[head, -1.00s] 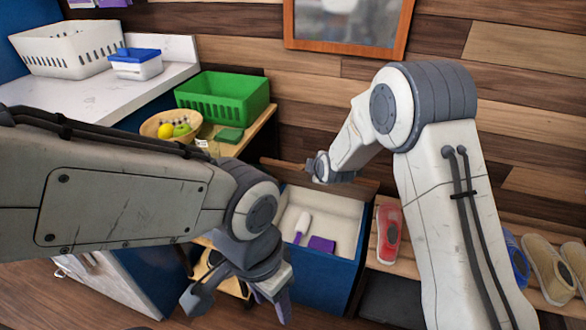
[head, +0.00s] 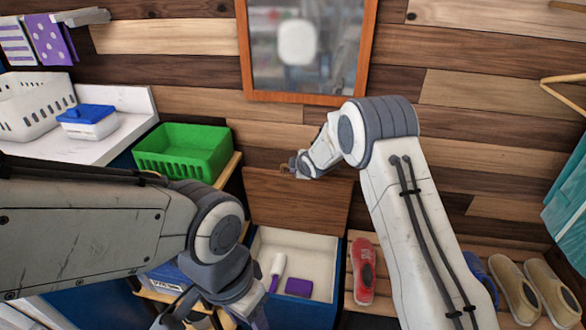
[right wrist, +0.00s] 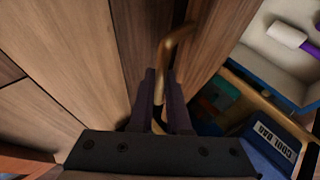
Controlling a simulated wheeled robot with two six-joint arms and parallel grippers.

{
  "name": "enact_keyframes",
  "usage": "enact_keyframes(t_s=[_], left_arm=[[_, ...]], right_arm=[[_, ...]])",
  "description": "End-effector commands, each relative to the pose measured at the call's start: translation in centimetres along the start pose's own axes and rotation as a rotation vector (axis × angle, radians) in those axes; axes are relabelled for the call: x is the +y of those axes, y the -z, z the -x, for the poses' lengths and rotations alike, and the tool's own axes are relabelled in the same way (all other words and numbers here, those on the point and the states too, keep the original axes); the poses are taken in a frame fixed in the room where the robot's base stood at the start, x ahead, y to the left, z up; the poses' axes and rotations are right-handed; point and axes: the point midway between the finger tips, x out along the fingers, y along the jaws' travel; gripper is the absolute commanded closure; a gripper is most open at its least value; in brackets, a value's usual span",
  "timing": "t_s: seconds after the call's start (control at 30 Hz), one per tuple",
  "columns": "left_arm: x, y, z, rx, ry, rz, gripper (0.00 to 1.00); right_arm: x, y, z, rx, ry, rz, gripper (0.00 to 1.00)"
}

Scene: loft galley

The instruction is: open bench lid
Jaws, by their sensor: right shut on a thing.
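The bench (head: 297,245) is a blue box with a white inside. Its brown wooden lid (head: 297,205) stands raised, nearly upright, at the back near the plank wall. My right gripper (head: 291,168) is at the lid's top edge. The right wrist view shows this gripper (right wrist: 164,95) shut on the brass lid handle (right wrist: 178,45), with the lid's wood (right wrist: 217,45) beside it. My left gripper (head: 215,314) is open and empty, low in front of the bench and partly cut off by the frame edge.
Inside the bench lie a white brush with a purple handle (head: 277,266) and a purple block (head: 298,287). A green basket (head: 185,150) stands left of the lid. A framed mirror (head: 308,50) hangs above.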

Motion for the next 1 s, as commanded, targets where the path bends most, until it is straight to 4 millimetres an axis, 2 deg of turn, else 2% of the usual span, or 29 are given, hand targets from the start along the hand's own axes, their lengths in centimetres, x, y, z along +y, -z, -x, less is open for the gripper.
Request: enact_keyframes(t_s=[0.03,0.33,0.37,0.4,1.0], left_arm=[[0.0,0.0,0.05,0.0,0.0,0.0,0.5],[0.0,0.0,0.01,0.0,0.0,0.0,0.5],[0.0,0.0,0.01,0.0,0.0,0.0,0.5],[0.0,0.0,0.01,0.0,0.0,0.0,0.5],[0.0,0.0,-0.03,0.0,0.0,0.0,0.5]], right_arm=[[0.11,-0.63,-0.01,-0.01,0.002,-0.01,1.0],[-0.11,-0.26,-0.17,-0.008,0.006,-0.007,1.0],[-0.13,-0.25,-0.18,-0.008,0.007,-0.007,0.81],[-0.15,-0.23,-0.18,-0.007,0.007,-0.006,0.73],[-0.43,0.2,-0.15,-0.001,0.01,0.001,0.73]])
